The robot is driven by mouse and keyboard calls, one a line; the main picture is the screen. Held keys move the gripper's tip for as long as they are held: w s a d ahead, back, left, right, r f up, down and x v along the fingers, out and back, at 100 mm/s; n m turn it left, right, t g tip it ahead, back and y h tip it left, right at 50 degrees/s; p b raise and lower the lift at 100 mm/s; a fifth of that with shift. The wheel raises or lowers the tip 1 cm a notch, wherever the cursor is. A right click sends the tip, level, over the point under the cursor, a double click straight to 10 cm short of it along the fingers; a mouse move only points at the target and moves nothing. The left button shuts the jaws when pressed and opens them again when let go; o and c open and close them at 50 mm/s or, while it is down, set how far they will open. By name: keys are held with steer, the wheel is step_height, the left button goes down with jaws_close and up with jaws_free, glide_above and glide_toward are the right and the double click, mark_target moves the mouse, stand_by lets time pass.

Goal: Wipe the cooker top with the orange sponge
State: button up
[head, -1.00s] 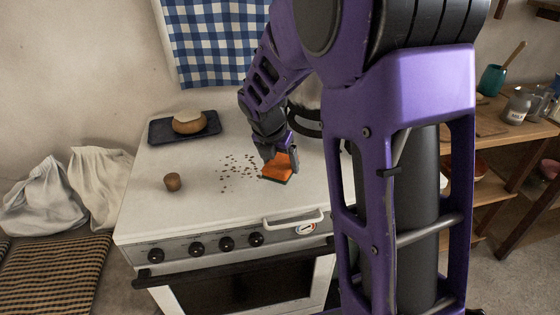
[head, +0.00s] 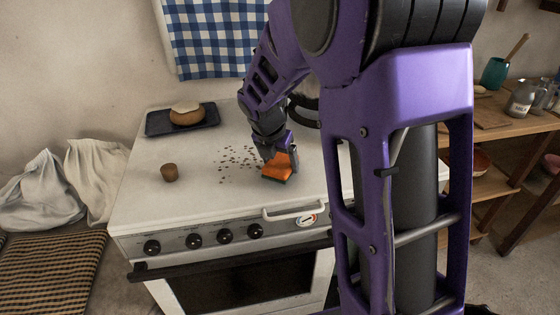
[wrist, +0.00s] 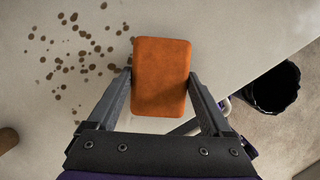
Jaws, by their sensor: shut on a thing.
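The orange sponge (head: 276,168) has a dark underside and is on or just above the white cooker top (head: 210,210), right of the dark spots (head: 238,158). My gripper (head: 277,155) is shut on the sponge from above. In the wrist view the sponge (wrist: 161,78) sits between the two fingers of my gripper (wrist: 160,100), with the spots (wrist: 85,50) to its left on the cooker top (wrist: 45,100). I cannot tell whether the sponge touches the surface.
A small brown cup-like object (head: 169,173) stands left of the spots. A white handle (head: 293,214) and knobs (head: 224,236) line the front. A dark bin (wrist: 272,88) shows beyond the edge.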

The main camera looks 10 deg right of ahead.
steer(key=shift+f+b, duration=0.3)
steer(key=shift+f, duration=0.65)
